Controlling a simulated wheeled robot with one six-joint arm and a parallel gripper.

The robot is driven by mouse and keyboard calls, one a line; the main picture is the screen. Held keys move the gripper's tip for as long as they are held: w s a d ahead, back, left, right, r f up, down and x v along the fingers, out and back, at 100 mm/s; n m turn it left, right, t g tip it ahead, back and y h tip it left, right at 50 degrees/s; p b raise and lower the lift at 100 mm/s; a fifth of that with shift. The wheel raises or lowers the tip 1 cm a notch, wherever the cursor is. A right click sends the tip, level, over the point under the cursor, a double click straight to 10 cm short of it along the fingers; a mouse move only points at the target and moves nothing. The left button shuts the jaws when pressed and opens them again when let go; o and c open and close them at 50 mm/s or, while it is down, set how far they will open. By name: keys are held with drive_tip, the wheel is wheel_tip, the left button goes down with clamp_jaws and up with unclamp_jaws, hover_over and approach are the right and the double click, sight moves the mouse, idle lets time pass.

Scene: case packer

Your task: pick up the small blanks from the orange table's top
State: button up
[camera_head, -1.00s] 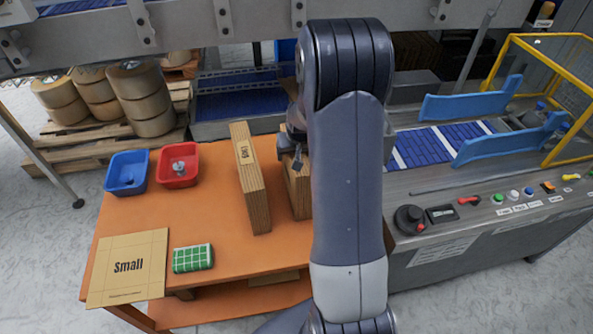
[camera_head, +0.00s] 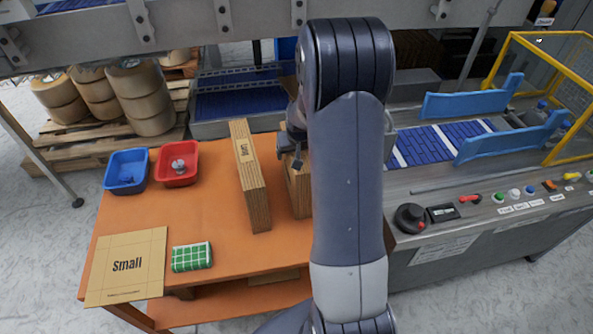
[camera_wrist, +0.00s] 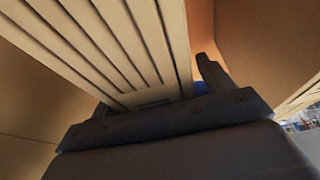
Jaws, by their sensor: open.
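Two upright stacks of cardboard blanks stand on the orange table (camera_head: 215,222). The left stack (camera_head: 251,180) carries a label that seems to read "Long". The right stack (camera_head: 299,190) is partly hidden behind my arm, and its label is not visible. My gripper (camera_head: 291,142) is open at the top of the right stack, mostly hidden by my arm. In the wrist view, a stack of blanks (camera_wrist: 125,45) fills the upper left, close to the gripper's body. One dark finger (camera_wrist: 211,74) shows to its right; the other finger is not visible.
A flat cardboard sheet marked "Small" (camera_head: 127,264) lies at the table's front left, beside a green checked block (camera_head: 192,257). A blue bin (camera_head: 127,171) and a red bin (camera_head: 177,164) stand at the back left. A control panel (camera_head: 480,215) borders the right.

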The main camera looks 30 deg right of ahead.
clamp_jaws()
idle(0.8)
